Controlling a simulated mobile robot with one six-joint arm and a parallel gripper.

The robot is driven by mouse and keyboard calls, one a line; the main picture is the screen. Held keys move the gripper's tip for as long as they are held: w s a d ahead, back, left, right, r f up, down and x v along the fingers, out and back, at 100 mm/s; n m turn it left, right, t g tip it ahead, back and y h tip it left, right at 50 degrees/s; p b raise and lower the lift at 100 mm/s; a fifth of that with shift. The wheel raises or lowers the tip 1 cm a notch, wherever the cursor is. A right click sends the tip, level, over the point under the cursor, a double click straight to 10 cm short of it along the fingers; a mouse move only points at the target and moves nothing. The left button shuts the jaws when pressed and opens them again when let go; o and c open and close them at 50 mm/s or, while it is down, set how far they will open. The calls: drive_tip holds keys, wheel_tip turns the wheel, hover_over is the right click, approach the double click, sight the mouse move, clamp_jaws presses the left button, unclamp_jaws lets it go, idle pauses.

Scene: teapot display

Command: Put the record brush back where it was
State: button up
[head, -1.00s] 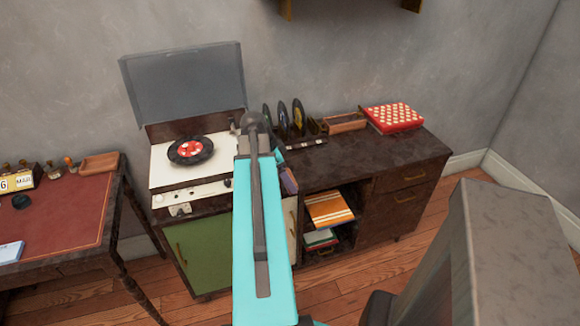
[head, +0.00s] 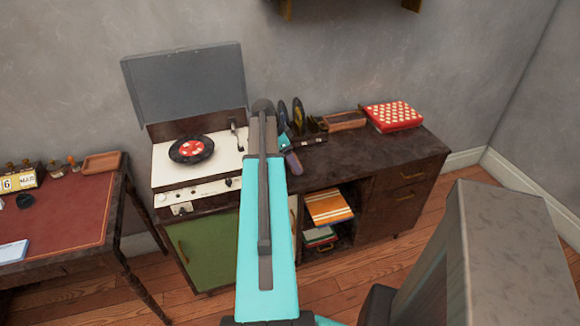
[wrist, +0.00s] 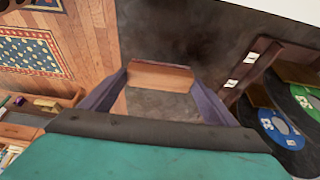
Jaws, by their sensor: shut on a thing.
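The record brush (wrist: 160,76), a reddish-brown wooden block, is held between the two dark purple fingers of my gripper (wrist: 161,80) in the wrist view. The dark cabinet top lies below it; I cannot tell the exact gap. In the head view my gripper (head: 291,155) is partly hidden by my own arm, over the front part of the cabinet top (head: 345,160), right of the record player (head: 198,165). The brush is hard to make out in the head view.
A record rack (head: 312,138) holding upright records stands just behind my gripper; a blue-labelled record (wrist: 281,130) shows in the wrist view. An open wooden box (head: 345,121) and a red dotted case (head: 393,116) stand farther right. The cabinet top in front of them is clear.

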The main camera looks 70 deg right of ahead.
drive_tip(key=shift+f, duration=0.15)
drive_tip(key=shift+f+p, duration=0.6)
drive_tip(key=shift+f, duration=1)
drive_tip(key=shift+f, duration=0.1)
drive_tip(key=o, duration=1)
drive_tip(key=shift+b+v, duration=1.35)
drive_tip(key=shift+v, duration=4.8)
drive_tip(key=shift+s, duration=0.1)
